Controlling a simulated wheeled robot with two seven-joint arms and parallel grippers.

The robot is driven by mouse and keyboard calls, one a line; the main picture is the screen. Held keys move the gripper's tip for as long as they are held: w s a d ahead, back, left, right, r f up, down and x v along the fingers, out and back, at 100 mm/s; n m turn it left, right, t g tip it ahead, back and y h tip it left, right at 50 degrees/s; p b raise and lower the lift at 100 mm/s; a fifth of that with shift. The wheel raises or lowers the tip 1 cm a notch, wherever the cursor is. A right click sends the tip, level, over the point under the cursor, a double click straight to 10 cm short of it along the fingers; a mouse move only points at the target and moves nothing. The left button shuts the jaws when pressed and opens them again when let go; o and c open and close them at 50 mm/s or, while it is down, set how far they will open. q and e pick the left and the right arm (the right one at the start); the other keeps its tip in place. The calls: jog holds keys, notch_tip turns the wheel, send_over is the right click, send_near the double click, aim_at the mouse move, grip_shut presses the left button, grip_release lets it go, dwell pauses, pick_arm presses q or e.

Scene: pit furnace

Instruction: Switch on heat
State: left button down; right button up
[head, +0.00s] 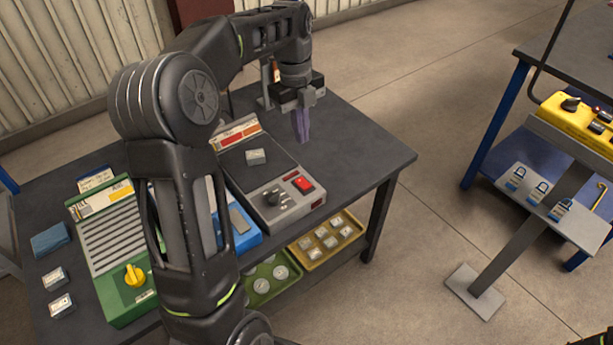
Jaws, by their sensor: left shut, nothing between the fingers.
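My left gripper (302,138) points down with its purple fingers shut and empty. It is beyond the grey device (262,205), above the dark table top, and appears apart from the device. The device has a dark flat top with a small grey block (256,156) on it. Its front panel carries a black knob (274,196), a red switch (303,184) and a small dark display. I cannot tell the switch's position. A green ribbed unit (112,250) with a yellow knob (135,275) stands at the left. My right gripper is out of view.
My left arm crosses the table and partly hides a blue item (246,238). Yellow (355,231) and green (259,290) trays sit below the table's edge. At right are a yellow control box (572,117) and a stand with several padlocks (540,190). The table's right end is clear.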

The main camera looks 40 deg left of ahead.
aim_at(306, 186)
pick_arm(q)
jog(key=f, duration=0.4)
jog(key=d+f, duration=0.1)
jog(key=f, duration=0.9)
jog(key=shift+s+d, duration=0.2)
jog(key=shift+d, duration=0.1)
jog(key=shift+s+d+f, duration=0.1)
jog(key=shift+d+f, duration=0.05)
jog(key=shift+f, duration=0.05)
jog(key=shift+a, duration=0.2)
jog(key=shift+w+a+r+p, duration=0.2)
jog(key=shift+w+a+p, duration=0.1)
jog(key=shift+a, duration=0.35)
